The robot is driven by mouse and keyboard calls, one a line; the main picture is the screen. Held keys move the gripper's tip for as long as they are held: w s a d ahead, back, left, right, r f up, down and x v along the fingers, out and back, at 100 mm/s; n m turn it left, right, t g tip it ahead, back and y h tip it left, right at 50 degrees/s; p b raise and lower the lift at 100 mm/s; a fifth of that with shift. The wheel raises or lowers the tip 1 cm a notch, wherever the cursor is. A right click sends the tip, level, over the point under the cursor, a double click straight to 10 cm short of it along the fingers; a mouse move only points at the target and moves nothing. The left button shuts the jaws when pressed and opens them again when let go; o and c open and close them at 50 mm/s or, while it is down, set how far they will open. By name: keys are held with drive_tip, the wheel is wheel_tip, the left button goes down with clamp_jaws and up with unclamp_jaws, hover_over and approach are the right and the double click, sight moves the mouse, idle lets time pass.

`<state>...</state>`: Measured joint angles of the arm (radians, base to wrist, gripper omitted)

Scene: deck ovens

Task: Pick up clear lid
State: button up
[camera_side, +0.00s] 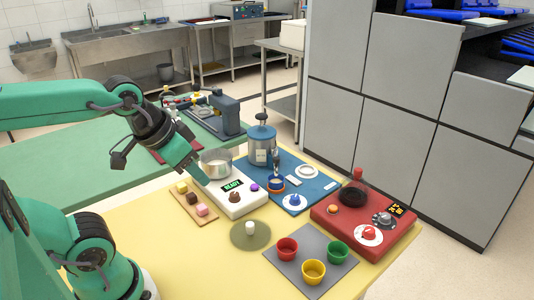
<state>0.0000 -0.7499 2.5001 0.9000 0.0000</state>
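A round, see-through, olive-tinted disc with a white knob in its middle, which looks like the clear lid (238,241), lies flat on the yellow table. It is in front of a white appliance (228,204) with a READY display. My gripper (198,178) hangs above and to the left of the lid, close to the metal pot (216,164) on the appliance. A teal finger points down and right, apart from the lid. I cannot tell whether the gripper is open or whether it touches the pot's rim.
A wooden board (181,201) with small coloured cubes lies left of the appliance. A grey mat (310,264) with red, yellow and green cups is right of the lid. A red appliance (345,228) and a blue mat (318,182) lie farther right. Table left of the lid is clear.

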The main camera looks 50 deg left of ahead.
drive_tip(key=shift+o, duration=1.1)
drive_tip(key=shift+w, duration=0.15)
drive_tip(key=n+g, duration=0.2)
drive_tip(key=g, duration=0.3)
approach(249, 225)
drive_tip(key=shift+a+f, duration=0.1)
drive_tip(key=shift+f, duration=0.05)
drive_tip(key=shift+w+f+g, duration=0.1)
drive_tip(key=shift+f+g, duration=0.2)
drive_tip(key=shift+f, duration=1.45)
drive_tip(key=shift+f, duration=0.1)
drive_tip(key=shift+w+f, duration=0.15)
drive_tip(key=shift+f, duration=2.3)
